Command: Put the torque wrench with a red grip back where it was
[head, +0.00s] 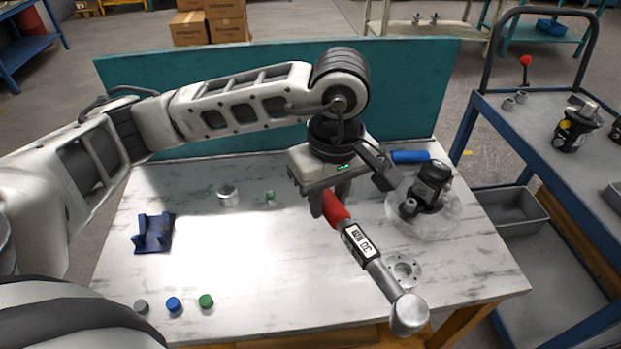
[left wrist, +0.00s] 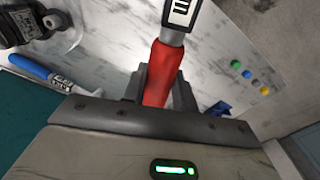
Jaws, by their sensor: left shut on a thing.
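The torque wrench with a red grip (head: 362,246) has a grey body with a display and a round silver head that points toward the table's front right. My left gripper (head: 331,203) is shut on its red grip and appears to hold it above the table. In the left wrist view the red grip (left wrist: 161,75) sits between the fingers of my left gripper (left wrist: 160,85). A blue holder (head: 153,233) stands empty on the table's left side. My right gripper is not in view.
A blue-handled tool (head: 410,157) lies at the back right, near a black motor (head: 430,187) on a clear round dish. A silver flange (head: 403,270) lies near the wrench head. Small caps (head: 174,304) line the front left. A teal panel (head: 240,75) closes the back.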

